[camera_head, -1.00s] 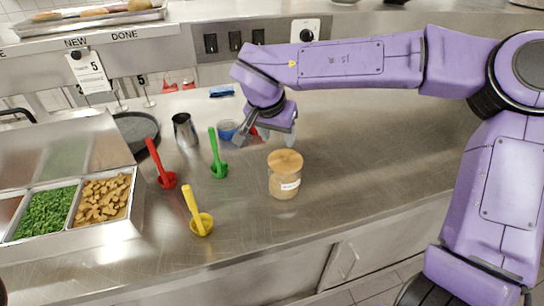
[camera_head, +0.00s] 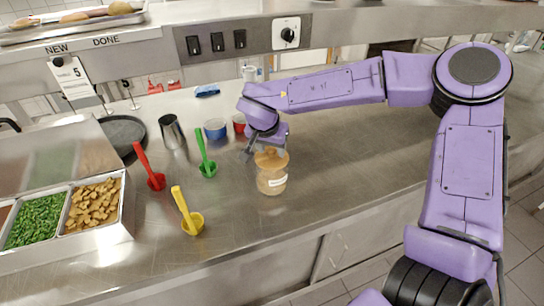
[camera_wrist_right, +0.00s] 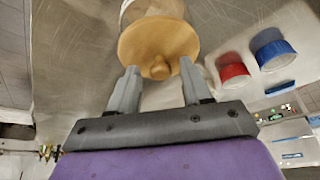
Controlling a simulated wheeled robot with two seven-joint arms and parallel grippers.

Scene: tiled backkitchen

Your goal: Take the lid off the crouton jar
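The crouton jar (camera_head: 272,183) stands upright on the steel counter, a clear jar with a white label. Its round wooden lid (camera_head: 270,159) is on top. In the right wrist view the lid (camera_wrist_right: 158,42) shows a round knob (camera_wrist_right: 160,70), and part of the jar (camera_wrist_right: 150,10) shows behind it. My right gripper (camera_head: 264,151) is at the lid, and partly covers it in the head view. In the right wrist view its two fingers (camera_wrist_right: 158,75) are apart, one on each side of the knob, with gaps between. My left gripper is not in view.
Green (camera_head: 208,168), yellow (camera_head: 192,222) and red (camera_head: 156,181) scoops stand left of the jar. A blue tub (camera_head: 215,128), a red tub (camera_head: 239,122) and a metal cup (camera_head: 172,132) are behind. A food bin (camera_head: 122,220) is at left. The counter right of the jar is clear.

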